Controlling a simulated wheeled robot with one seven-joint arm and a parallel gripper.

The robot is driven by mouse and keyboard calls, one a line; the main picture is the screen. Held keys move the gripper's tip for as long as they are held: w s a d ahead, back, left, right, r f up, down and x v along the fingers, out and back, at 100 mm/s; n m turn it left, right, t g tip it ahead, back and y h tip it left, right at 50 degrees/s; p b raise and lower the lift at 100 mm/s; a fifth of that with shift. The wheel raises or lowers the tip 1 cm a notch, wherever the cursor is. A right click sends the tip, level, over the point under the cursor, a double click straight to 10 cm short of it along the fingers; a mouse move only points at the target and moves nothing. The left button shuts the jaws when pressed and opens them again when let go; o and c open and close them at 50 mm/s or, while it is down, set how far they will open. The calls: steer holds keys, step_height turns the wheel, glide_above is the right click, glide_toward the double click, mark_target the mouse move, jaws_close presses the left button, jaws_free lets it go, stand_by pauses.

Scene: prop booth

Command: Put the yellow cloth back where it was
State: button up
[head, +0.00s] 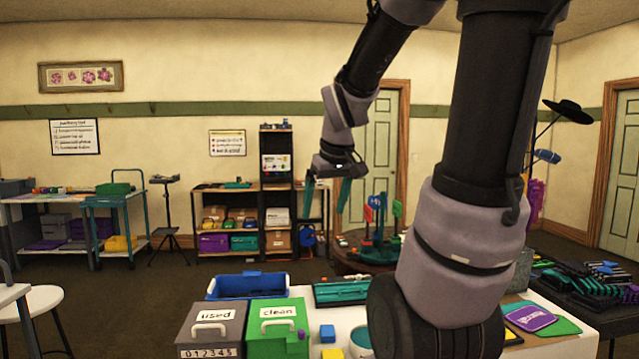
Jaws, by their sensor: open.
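I cannot identify the yellow cloth for certain. A yellow patch (333,353) shows at the bottom edge of the head view, cut off by the frame, and I cannot tell whether it is cloth. A grey box labelled "used" (212,335) and a green box labelled "clean" (277,336) stand side by side on the near white table (349,315), both with lids on. My gripper (325,211) is raised well above the table, with its two teal fingers apart and nothing visible between them. My arm hides part of the table's right side.
A blue bin (248,286) and a teal tray (341,292) lie behind the boxes. A small blue-and-yellow block (327,334) is beside the green box. A dark table (580,285) with several tools is at right. A white stool (38,301) stands left.

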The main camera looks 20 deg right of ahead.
steer(key=s+a+r+m+t+y, duration=0.2)
steer(key=s+a+r+m, duration=0.2)
steer(key=s, duration=0.5)
steer(key=shift+a+r+m, duration=0.3)
steer(key=shift+a+r, duration=0.3)
steer(key=shift+r, duration=0.7)
